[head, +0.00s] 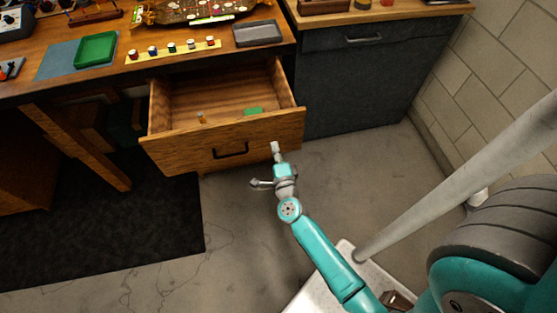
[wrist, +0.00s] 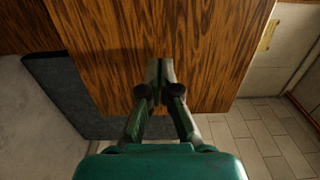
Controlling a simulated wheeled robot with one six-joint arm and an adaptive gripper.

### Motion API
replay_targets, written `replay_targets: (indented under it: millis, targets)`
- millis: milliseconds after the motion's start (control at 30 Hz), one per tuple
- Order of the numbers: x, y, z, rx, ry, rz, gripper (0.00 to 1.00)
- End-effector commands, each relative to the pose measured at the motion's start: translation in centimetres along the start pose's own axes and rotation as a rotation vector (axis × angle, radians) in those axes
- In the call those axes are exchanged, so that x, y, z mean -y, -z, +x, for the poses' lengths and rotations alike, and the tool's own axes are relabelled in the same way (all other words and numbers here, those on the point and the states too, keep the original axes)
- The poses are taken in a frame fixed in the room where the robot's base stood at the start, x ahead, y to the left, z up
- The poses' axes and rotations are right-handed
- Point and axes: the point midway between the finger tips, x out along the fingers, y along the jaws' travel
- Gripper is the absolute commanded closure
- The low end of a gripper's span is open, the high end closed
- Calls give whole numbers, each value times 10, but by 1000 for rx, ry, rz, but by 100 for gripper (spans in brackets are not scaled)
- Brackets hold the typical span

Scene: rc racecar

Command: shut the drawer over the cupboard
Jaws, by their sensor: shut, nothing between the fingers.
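A wooden drawer (head: 222,145) stands pulled out from under the desk, with a dark bar handle (head: 231,151) on its front. A small green item (head: 253,111) and a small tan item (head: 201,118) lie inside it. My gripper (head: 275,147) is at the right part of the drawer front, right of the handle. In the wrist view my gripper (wrist: 160,68) is shut and empty, with its fingertips at the wooden front (wrist: 205,45). I cannot tell whether they touch it. What lies under the drawer is mostly hidden.
A dark grey cabinet (head: 355,88) with a closed drawer stands right of the open one. The desk top (head: 135,40) holds a green tray (head: 95,50), a grey tray (head: 258,33) and a row of small jars. A dark mat (head: 110,235) lies left; the concrete floor ahead is clear.

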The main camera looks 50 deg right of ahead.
Motion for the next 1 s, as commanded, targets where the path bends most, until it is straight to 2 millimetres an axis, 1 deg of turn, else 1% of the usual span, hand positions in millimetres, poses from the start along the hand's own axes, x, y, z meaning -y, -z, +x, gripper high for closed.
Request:
replay_targets:
  millis: [33, 100, 200, 633, 767, 867, 1000]
  targets:
    - [0, 0, 6, -1, 0, 0, 100]
    - [0, 0, 12, -1, 0, 1, 100]
    - [0, 0, 16, -1, -1, 0, 100]
    - [0, 0, 18, 0, -1, 0, 100]
    - [0, 0, 22, 0, 0, 0, 100]
    - [0, 0, 30, 0, 0, 1, 100]
    - [0, 0, 48, -1, 1, 1, 100]
